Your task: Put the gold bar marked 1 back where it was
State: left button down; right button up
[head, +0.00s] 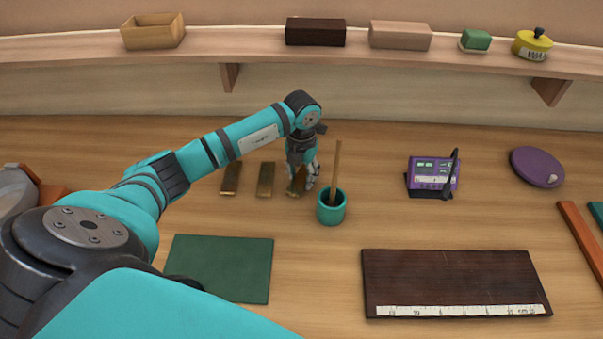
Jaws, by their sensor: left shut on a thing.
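Three short gold bars stand or lie in a row on the wooden table: a left bar (231,178), a middle bar (266,180) and a right bar (295,184). No number is legible on any of them. My left gripper (308,182) points down at the right bar and is shut on it. The fingers and wrist hide part of that bar, and I cannot tell whether it touches the table. My right gripper is out of view.
A teal cup (331,210) holding an upright stick stands close to the left gripper's right. A green mat (220,268), a dark board with a ruler (455,278), a purple meter (432,176) and a purple disc (537,167) lie around. A shelf (240,43) runs behind.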

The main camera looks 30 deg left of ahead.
aim_at(301, 178)
pick_arm(q)
jog(key=shift+f, duration=0.1)
jog(key=c, duration=0.8)
grip_release()
jog(key=shift+r, duration=0.5)
notch_tip(301, 178, up, 11)
jog(key=b, duration=0.3)
jog(key=shift+r, duration=0.2)
jog(key=shift+f, duration=0.1)
